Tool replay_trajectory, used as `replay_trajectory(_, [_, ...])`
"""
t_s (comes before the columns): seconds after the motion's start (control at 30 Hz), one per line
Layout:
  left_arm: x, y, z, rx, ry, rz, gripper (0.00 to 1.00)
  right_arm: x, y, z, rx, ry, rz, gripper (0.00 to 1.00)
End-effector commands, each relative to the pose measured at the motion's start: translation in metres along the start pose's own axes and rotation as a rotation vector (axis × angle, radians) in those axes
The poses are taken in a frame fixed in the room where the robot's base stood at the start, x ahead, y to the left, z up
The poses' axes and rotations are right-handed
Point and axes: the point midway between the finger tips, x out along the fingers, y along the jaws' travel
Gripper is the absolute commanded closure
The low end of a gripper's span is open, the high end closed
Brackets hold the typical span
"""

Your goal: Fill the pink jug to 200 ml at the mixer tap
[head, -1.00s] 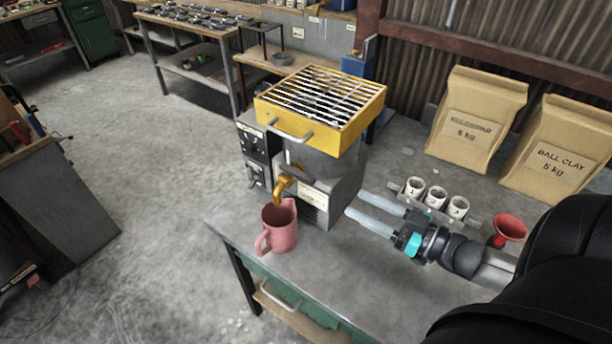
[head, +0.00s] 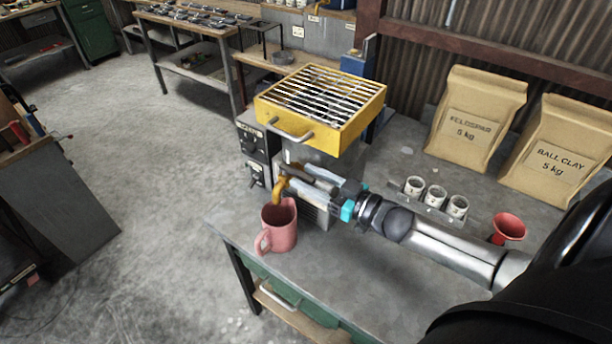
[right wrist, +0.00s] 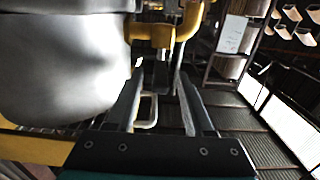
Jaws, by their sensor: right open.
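The pink jug (head: 279,228) stands upright on the grey bench, under the brass-yellow spout of the mixer tap (head: 279,187). Its handle is toward the lower left. I cannot see its water level or any markings. My right gripper (head: 297,174) is open, its two pale fingers beside the tap at the front of the grey machine, above and right of the jug. In the right wrist view, my open fingers (right wrist: 160,78) point toward the yellow tap fitting (right wrist: 160,36), with a pale loop handle between them. I cannot tell whether they touch the tap. My left gripper is not in view.
A yellow box with a wire grille (head: 335,137) sits on top of the machine. Right of it stand a rack of white cups (head: 436,194), a red funnel (head: 509,227) and two paper bags (head: 474,117). The bench's front edge is close to the jug.

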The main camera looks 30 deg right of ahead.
Motion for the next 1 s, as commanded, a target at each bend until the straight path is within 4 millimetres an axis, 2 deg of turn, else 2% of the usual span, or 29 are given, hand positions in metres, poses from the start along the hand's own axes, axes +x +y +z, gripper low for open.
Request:
replay_trajectory(0.17, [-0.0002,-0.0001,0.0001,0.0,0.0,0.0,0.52,0.0086,-0.0001,-0.0003,0.0,0.0,0.0,0.47])
replay_trajectory(0.47, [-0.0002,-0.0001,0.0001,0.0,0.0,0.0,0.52,0.0094,-0.0002,-0.0001,0.0,0.0,0.0,0.47])
replay_trajectory(0.9, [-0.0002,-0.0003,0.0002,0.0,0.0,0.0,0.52,0.0092,-0.0002,-0.0002,0.0,0.0,0.0,0.97])
replay_trajectory(0.93, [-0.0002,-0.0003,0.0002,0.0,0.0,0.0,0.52,0.0091,-0.0002,-0.0001,0.0,0.0,0.0,1.0])
replay_trajectory(1.0, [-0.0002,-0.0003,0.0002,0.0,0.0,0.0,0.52,0.0091,-0.0002,-0.0001,0.0,0.0,0.0,1.0])
